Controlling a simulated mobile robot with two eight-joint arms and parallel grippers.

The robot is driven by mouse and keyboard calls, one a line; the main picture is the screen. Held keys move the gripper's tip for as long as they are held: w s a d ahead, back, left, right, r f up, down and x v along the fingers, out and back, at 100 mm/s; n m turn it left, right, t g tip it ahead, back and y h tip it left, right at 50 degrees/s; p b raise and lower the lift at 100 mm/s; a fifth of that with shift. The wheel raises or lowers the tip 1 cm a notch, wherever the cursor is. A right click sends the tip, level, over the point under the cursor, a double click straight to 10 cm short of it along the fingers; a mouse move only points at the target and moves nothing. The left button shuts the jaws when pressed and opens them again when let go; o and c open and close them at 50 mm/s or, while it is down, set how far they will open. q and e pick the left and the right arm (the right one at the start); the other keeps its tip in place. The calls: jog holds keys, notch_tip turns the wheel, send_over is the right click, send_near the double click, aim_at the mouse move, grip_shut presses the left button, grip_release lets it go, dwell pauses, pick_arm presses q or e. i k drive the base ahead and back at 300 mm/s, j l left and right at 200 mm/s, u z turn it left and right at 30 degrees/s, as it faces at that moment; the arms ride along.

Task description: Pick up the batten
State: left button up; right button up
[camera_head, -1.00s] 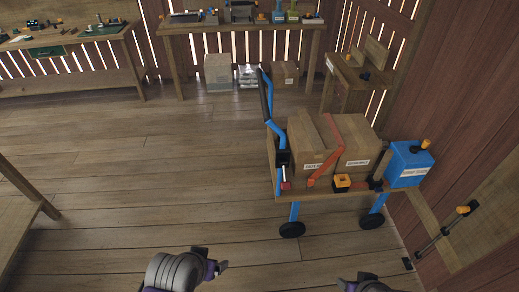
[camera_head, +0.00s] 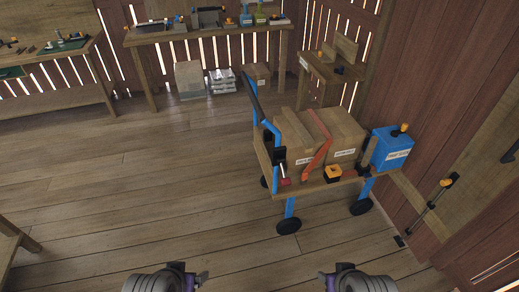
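I cannot single out the batten with certainty. A long wooden strip (camera_head: 420,205) runs low along the right wall. My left gripper (camera_head: 202,277) is low in the picture, left of centre, over the floor in front of the cart. My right gripper (camera_head: 325,277) is at the bottom, right of centre. Both are clear of the cart, and I see nothing held. Their finger gaps are too small to judge.
The cart carries cardboard boxes (camera_head: 345,135) with an orange strap (camera_head: 319,157), a yellow-black item (camera_head: 333,172) and a blue container (camera_head: 391,150). A workbench (camera_head: 205,33) stands at the back, with boxes (camera_head: 189,79) under it. The floor left of the cart is clear.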

aim_at(305, 137)
jog(key=i+j, duration=0.25)
jog(key=i, duration=0.15)
jog(key=i+j, duration=0.3)
jog(key=i, duration=0.15)
jog(key=i+j, duration=0.25)
jog(key=i, duration=1.15)
